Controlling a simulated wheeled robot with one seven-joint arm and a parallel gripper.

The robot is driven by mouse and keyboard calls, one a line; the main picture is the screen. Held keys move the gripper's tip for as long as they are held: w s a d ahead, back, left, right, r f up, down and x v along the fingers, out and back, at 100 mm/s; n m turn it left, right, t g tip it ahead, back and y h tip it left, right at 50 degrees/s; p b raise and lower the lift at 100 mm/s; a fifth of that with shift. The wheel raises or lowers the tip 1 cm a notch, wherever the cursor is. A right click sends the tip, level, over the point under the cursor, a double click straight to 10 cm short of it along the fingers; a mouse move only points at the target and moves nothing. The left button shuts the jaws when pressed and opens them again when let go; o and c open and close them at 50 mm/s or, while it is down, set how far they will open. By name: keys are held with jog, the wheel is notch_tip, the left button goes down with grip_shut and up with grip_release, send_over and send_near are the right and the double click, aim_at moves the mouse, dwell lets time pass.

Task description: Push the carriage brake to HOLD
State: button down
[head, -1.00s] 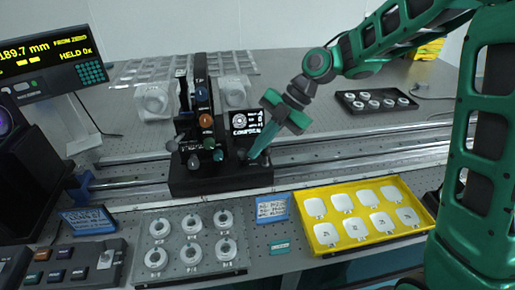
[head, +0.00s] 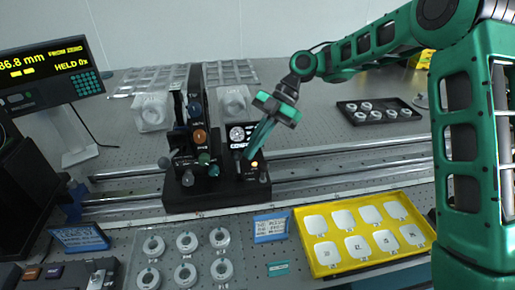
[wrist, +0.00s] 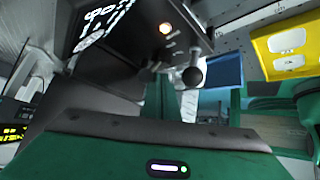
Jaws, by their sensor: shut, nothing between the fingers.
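The black carriage (head: 215,196) sits across the metal rails, with several knobs and a black-and-white label panel (head: 241,136) on it. An amber lamp (head: 254,163) glows on its right side; it also shows in the wrist view (wrist: 165,28). A small dark ball-ended lever (head: 264,177) stands just right of the lamp, and its round end is near the finger in the wrist view (wrist: 192,77). I cannot read its HOLD marking. My gripper (head: 246,158) is shut and empty, pointing down beside the lamp and lever. Whether it touches the lever is unclear.
A display (head: 45,70) at left reads 86.8 mm, its start cut off, and HELD 0x. A yellow tray (head: 318,257) of white pieces and ring-shaped parts (head: 187,242) lie in front. A black tray (head: 350,118) lies behind right. The rails (head: 340,152) run clear to the right.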

jog(key=shift+s+r, duration=0.1)
jog(key=shift+r, duration=0.05)
jog(key=shift+r, duration=0.7)
jog(key=shift+d, duration=0.1)
jog(key=w+d+r, duration=0.5)
jog(key=w+d, duration=0.2)
jog(key=shift+w+d+r, duration=0.25)
jog(key=shift+w+d, duration=0.1)
jog(key=shift+w, duration=0.05)
dwell(0.4)
